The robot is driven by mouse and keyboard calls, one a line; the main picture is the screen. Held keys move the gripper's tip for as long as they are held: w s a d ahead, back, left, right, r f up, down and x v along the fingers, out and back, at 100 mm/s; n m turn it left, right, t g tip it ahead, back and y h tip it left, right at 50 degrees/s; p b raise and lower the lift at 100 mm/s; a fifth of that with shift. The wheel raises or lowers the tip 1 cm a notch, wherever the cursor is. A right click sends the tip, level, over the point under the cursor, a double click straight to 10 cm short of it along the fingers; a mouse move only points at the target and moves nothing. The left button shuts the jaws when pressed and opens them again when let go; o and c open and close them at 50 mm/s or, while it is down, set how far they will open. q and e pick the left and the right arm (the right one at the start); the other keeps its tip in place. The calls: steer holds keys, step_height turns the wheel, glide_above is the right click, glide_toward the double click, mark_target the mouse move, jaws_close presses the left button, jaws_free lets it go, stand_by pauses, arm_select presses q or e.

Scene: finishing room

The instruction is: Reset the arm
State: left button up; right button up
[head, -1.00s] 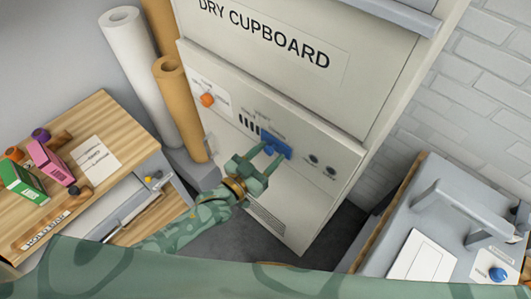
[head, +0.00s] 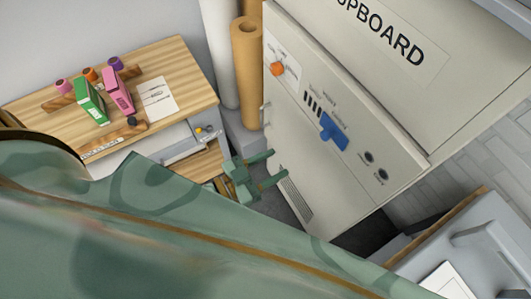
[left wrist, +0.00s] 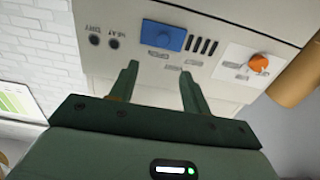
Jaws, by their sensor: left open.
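My left gripper (head: 276,168) is open and empty. In the head view it is below and to the left of the blue slider or switch (head: 333,131) on the dry cupboard (head: 390,110), apart from it. In the left wrist view the two fingers (left wrist: 159,88) are spread, with the blue part (left wrist: 163,35) beyond them and nothing between them. Much of my left arm is hidden behind my green body in the head view. My right gripper is not in view.
The cupboard panel has an orange knob (head: 278,69). Brown rolls (head: 246,75) stand beside the cupboard. A grey bench (head: 480,245) is at lower right.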

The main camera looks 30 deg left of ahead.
arm_select(q)
steer(key=shift+s+a, duration=0.4)
steer(key=shift+s, duration=0.2)
steer(key=s+a+f+g+y+b, duration=0.25)
steer(key=a+f, duration=0.25)
steer(key=f, duration=0.6)
steer(key=s+a+f+g+y+b, duration=0.1)
steer(key=s+a+f+g+y, duration=0.25)
steer(key=f, duration=0.65)
steer(key=s+a+f+g+y+b, duration=0.25)
steer(key=a+f, duration=0.25)
steer(key=f, duration=0.6)
steer(key=s+d+f+n+g+y+b, duration=0.2)
steer(key=s+f+g+b, duration=0.3)
steer(key=s+f+b, duration=0.5)
steer(key=s+f+n, duration=0.1)
steer(key=s+f, duration=0.7)
steer(key=f, duration=0.2)
steer(key=shift+s+f, duration=0.4)
